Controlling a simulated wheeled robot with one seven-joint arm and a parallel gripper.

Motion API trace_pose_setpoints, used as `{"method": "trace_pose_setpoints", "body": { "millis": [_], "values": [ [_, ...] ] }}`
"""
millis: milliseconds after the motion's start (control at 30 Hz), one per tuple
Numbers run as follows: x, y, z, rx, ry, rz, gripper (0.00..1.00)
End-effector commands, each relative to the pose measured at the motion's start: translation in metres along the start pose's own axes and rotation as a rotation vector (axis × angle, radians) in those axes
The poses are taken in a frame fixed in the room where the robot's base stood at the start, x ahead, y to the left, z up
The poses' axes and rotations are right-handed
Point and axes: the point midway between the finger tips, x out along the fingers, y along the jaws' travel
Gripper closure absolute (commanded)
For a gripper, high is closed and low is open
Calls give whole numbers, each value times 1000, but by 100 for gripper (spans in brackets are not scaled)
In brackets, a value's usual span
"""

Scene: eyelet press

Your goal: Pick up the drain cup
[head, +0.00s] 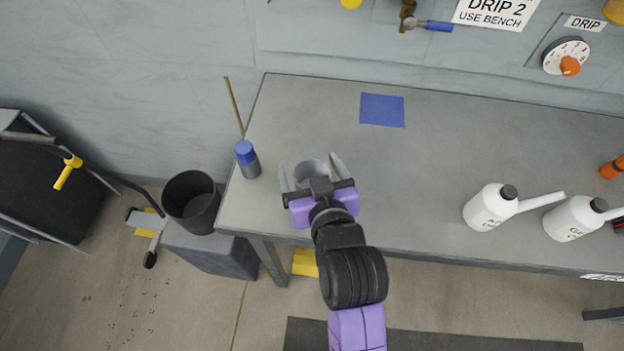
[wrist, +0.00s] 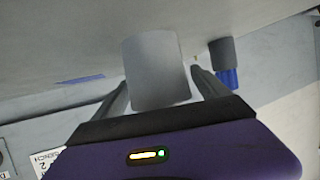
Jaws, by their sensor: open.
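The drain cup (head: 311,170) is a small grey cylinder on the grey bench, near its left front corner. In the wrist view the cup (wrist: 155,70) sits large in the middle, between the two fingers. My gripper (head: 311,168) is open, with one finger on each side of the cup. In the wrist view my gripper (wrist: 160,88) shows a gap between the right finger and the cup; the left finger is close to the cup's side, and I cannot tell if it touches. The cup's lower front is hidden by my gripper in the head view.
A blue-capped grey canister (head: 248,160) stands left of my gripper, near the bench edge. A blue square (head: 382,110) lies toward the back. White bottles (head: 492,206) stand at the right. A black bin (head: 192,202) is left of the bench (head: 440,150). The bench middle is clear.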

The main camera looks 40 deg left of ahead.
Motion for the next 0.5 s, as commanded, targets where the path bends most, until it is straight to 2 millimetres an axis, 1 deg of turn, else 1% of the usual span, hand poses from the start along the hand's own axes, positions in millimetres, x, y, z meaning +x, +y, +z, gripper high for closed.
{"method": "trace_pose_setpoints", "body": {
  "millis": [100, 333, 467, 500],
  "values": [
    [8, 0, -1, 0, 1, 0, 15],
    [9, 0, 0, 0, 1, 0, 15],
    [9, 0, 0, 0, 1, 0, 40],
    [8, 0, 0, 0, 1, 0, 48]
  ]
}}
